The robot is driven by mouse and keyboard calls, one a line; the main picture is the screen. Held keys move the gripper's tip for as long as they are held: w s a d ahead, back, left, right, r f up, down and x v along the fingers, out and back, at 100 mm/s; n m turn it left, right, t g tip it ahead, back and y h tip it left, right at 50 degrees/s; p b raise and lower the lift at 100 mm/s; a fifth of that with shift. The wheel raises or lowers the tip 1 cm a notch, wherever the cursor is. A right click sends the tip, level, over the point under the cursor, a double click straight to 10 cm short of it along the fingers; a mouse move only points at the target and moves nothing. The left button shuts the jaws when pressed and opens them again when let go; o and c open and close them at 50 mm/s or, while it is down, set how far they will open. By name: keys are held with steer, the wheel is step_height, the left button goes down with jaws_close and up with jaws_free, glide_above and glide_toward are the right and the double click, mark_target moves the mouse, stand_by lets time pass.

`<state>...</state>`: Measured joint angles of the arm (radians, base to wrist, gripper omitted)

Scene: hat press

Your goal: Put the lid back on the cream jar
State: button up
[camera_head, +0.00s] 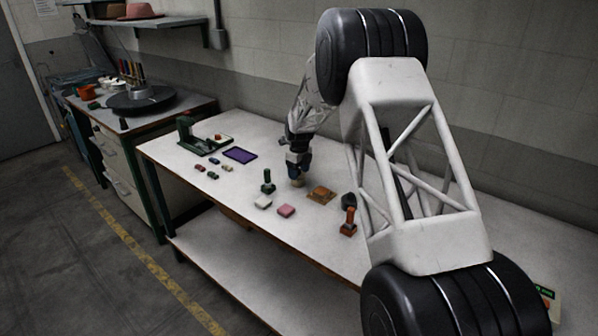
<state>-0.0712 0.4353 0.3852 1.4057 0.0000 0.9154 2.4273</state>
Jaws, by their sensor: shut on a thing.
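My gripper (298,174) points down over the middle of the white workbench. Its jaws are shut on a small tan, round-looking thing (298,183). It is too small to tell for sure whether this is the lid or the cream jar, or whether it touches the bench. I cannot clearly pick out a separate jar or lid. The fingertips are partly lost against the dark gripper body.
A purple pad (240,154) and a green press (190,138) stand farther left.

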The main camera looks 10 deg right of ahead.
steer(key=o, duration=1)
steer(key=shift+o, duration=0.5)
steer(key=shift+r, duration=0.2)
steer(key=shift+r, duration=3.3)
jaws_close()
